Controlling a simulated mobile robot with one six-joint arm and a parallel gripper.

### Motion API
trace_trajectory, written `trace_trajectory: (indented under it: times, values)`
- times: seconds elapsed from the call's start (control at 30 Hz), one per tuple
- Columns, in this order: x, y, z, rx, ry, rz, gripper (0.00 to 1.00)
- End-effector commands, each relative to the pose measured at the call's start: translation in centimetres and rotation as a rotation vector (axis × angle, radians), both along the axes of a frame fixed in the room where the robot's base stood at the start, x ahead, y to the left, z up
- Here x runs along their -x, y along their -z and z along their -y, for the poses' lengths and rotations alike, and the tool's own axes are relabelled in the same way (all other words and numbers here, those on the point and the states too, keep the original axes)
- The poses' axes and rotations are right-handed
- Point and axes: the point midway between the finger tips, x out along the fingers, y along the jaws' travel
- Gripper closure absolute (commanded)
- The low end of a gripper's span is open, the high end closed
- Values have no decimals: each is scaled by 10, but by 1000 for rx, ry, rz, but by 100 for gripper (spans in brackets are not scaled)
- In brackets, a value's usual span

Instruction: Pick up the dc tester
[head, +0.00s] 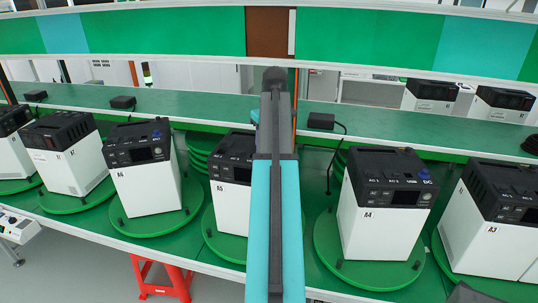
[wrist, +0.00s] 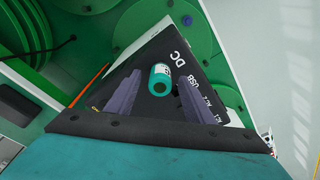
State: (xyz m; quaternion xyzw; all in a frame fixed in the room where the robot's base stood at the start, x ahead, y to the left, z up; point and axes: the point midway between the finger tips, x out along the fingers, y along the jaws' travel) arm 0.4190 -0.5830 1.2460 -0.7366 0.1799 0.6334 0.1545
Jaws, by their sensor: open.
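A short teal cylinder with pale print, which looks like the dc tester (wrist: 160,80), shows in the wrist view on the black panel of a power unit (wrist: 177,55), beside its DC marking. My gripper (wrist: 159,75) is open, with one dark finger on each side of the cylinder and gaps between. I cannot tell how far the fingertips are above the panel. In the head view my arm covers the middle and hides my gripper. A white unit with a black top (head: 231,205) stands partly behind the arm. I cannot make out the tester there.
Several similar units, such as A4 (head: 385,220) and A6 (head: 144,190), stand on green round turntables along the green line. A green shelf (head: 400,130) with small black boxes runs behind them. A red stool (head: 160,277) stands below at the front left.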

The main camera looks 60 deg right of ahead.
Motion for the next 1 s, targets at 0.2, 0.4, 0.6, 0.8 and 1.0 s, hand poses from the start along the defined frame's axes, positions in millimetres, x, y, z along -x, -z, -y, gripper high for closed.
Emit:
trace_trajectory:
  times: [0.2,0.4,0.6,0.8,1.0]
  values:
    - [0,0,0,0,0,0,52]
    - [0,0,0,0,-1,0,52]
    - [0,0,0,0,-1,0,86]
    - [-1,0,0,0,-1,0,99]
    - [-1,-1,0,0,-1,0,99]
